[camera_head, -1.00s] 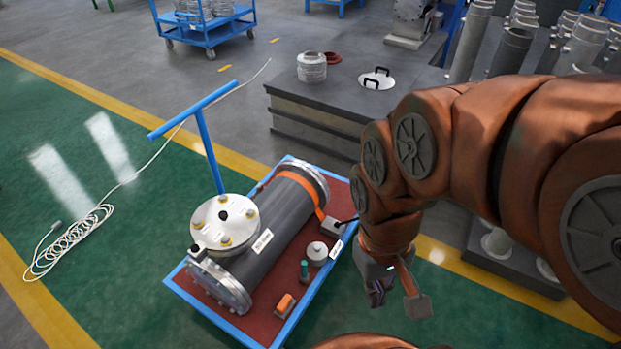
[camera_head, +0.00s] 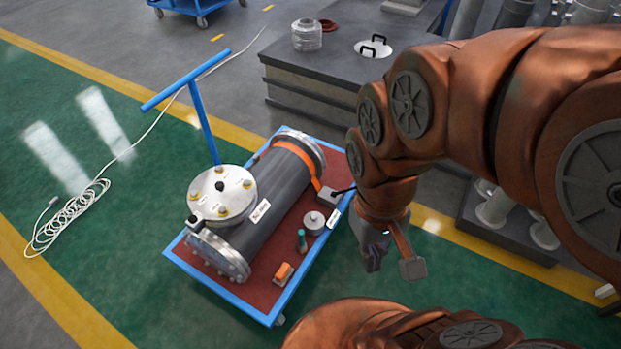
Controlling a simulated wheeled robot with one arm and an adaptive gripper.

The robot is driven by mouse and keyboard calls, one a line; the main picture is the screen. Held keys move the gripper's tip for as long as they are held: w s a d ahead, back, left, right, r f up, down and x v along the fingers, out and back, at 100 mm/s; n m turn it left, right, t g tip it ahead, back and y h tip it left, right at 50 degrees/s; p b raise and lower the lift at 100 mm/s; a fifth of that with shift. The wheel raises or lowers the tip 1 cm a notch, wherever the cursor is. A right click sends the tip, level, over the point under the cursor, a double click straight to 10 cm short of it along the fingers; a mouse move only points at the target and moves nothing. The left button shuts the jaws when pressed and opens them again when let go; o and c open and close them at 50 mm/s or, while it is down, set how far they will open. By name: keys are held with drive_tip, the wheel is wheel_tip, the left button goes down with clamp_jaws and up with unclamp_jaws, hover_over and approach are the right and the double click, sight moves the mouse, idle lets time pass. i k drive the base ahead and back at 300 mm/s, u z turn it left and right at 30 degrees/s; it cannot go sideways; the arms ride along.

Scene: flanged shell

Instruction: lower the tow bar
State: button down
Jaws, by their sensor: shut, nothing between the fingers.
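A grey flanged shell (camera_head: 272,212) lies on the cart's red bed, held by an orange strap. My gripper (camera_head: 374,262) is to the right of the cart, pointing down, clear of the cart and far from the tow bar. Its fingers look closed and empty, though they are small and dark here.
A coiled white cable (camera_head: 70,220) lies on the green floor left of the cart and runs up behind the tow bar. A grey plinth (camera_head: 310,95) stands behind the cart. Small parts, including an orange block (camera_head: 284,272), sit on the cart bed. Green floor at left is mostly open.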

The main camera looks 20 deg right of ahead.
sight(189, 80)
drive_tip(key=k, duration=1.25)
drive_tip(key=u, duration=1)
drive_tip(key=i, duration=1.2)
drive_tip(key=u, duration=1)
drive_tip(key=i, duration=1.8)
drive_tip(key=z, duration=0.95)
drive_tip(key=i, duration=1.25)
drive_tip(key=z, duration=1.15)
drive_tip(key=i, duration=0.2)
drive_tip(key=z, duration=0.15)
